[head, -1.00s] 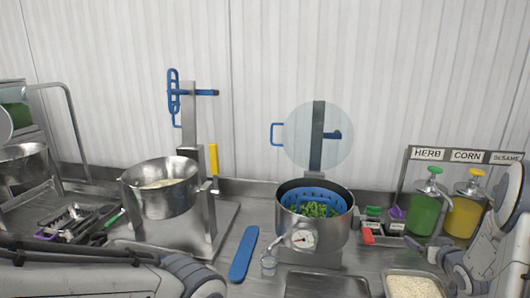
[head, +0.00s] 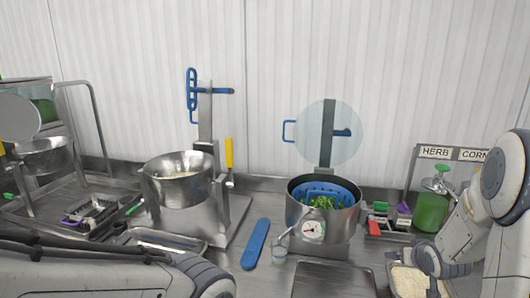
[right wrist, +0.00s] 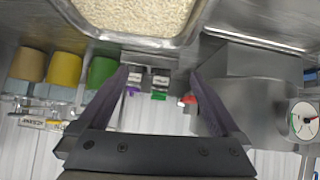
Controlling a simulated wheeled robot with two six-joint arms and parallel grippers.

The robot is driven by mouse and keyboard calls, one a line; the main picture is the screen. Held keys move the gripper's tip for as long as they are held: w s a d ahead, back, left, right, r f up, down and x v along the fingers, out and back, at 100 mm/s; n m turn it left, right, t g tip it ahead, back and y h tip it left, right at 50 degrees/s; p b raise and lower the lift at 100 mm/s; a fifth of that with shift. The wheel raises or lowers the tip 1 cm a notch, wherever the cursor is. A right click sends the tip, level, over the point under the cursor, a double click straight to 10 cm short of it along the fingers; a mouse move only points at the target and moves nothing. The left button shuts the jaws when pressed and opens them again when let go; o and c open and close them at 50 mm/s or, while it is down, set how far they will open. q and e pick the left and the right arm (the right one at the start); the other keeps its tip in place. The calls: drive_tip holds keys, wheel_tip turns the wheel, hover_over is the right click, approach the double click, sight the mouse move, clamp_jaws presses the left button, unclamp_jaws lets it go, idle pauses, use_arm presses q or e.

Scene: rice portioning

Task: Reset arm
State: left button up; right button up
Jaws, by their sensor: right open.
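My right gripper (right wrist: 160,75) is open in the right wrist view, its two dark fingers spread wide with nothing between them. In the head view, my right arm (head: 495,220) comes in from the right, and its wrist hangs over the tray of rice (head: 396,278). The same tray fills the top of the right wrist view (right wrist: 185,40). My left arm (head: 110,278) crosses the bottom left of the head view. Its gripper is out of the frame.
A steel pot (head: 180,196) with pale contents stands left of centre. A pot with a dial (head: 350,222) holds a blue basket of greens. A blue paddle (head: 256,243) lies between them. A green jar (head: 430,212) stands near my right arm.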

drive_tip(key=s+a+r+n+g+y, duration=0.2)
drive_tip(key=s+a+n+g, duration=0.2)
drive_tip(key=s+a, duration=1.1)
drive_tip(key=s+a+r+n+g+y, duration=0.1)
drive_tip(key=s+a+n+g, duration=0.4)
drive_tip(key=s+a, duration=1.1)
drive_tip(key=a+r, duration=0.1)
drive_tip(key=a, duration=0.2)
drive_tip(key=shift+s+r+n+y, duration=0.3)
drive_tip(key=shift+r+y, duration=0.1)
